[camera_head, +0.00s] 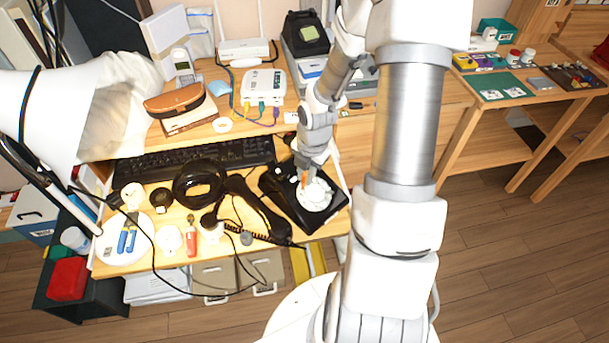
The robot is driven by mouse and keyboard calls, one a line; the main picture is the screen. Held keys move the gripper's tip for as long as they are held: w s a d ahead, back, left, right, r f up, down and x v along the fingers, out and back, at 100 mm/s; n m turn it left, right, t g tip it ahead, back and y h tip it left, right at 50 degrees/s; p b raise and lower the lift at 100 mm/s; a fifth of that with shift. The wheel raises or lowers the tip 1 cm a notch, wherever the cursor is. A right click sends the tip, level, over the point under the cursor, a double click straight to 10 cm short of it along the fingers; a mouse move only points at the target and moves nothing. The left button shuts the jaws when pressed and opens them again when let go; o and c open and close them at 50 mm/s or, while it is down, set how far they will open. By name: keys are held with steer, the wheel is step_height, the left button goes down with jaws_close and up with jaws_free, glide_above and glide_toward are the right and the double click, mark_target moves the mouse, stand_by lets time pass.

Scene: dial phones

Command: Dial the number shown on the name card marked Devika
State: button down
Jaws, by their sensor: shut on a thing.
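A black phone with a round white dial (314,195) sits at the right end of the desk, its dark body (282,199) showing to the left of the dial. My gripper (305,172) points down over the upper-left part of the dial. It is shut on a small orange thing (304,180), whose lower end is close to the dial; contact cannot be told. A black handset (262,213) appears to lie on the desk left of the phone, near a coiled cord. No card marked Devika can be read, and the dial's digits are too small to read.
A black keyboard (180,158), a large black ring-shaped object (199,183) and a white plate (126,247) with blue-handled tools crowd the desk. A router (264,88) stands on the shelf behind. Small pale cards lie on a green mat (503,87) on the far right table.

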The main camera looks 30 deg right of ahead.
steer(key=shift+w+d, duration=0.1)
steer(key=shift+d, duration=0.05)
steer(key=shift+w+d+r+p, duration=0.15)
steer(key=shift+d+p, duration=0.2)
steer(key=shift+p, duration=0.1)
steer(key=shift+w+d, duration=0.1)
steer(key=shift+d, duration=0.2)
steer(key=shift+d+p, duration=0.45)
stand_by(0.3)
